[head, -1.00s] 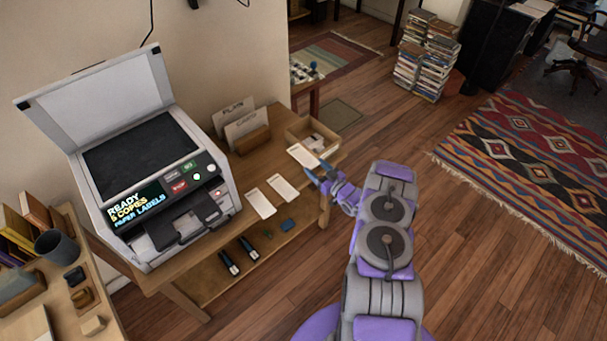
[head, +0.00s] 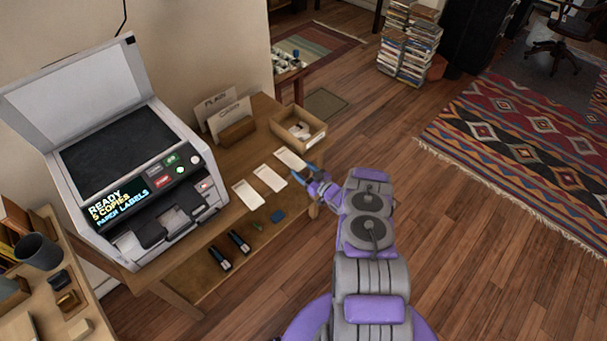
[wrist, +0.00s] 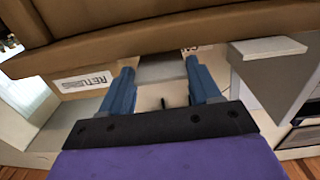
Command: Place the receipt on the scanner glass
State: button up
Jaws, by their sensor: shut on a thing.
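The scanner stands at the left in the head view with its lid (head: 70,85) raised. Its dark glass (head: 118,142) is bare. Three white slips are by the table's front edge: a left slip (head: 248,195), a middle slip (head: 270,178) and a right slip (head: 290,158). No print is legible on them, so I cannot tell which is the receipt. My gripper (head: 306,174), with blue fingers, is shut on the right slip, right of the scanner. In the wrist view a pale strip (wrist: 162,68) shows between the fingers (wrist: 163,88).
An open wooden box (head: 316,140) and a card holder (head: 237,132) stand behind the slips. A label reading RETURNS (wrist: 85,82) shows in the wrist view. Two dark tools (head: 228,250) lie on the lower shelf. A side shelf with a cup (head: 38,250) is at far left.

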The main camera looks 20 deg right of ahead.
jog(key=shift+f, duration=0.55)
jog(key=shift+f, duration=0.15)
jog(key=o, duration=1.4)
jog(key=shift+f, duration=0.1)
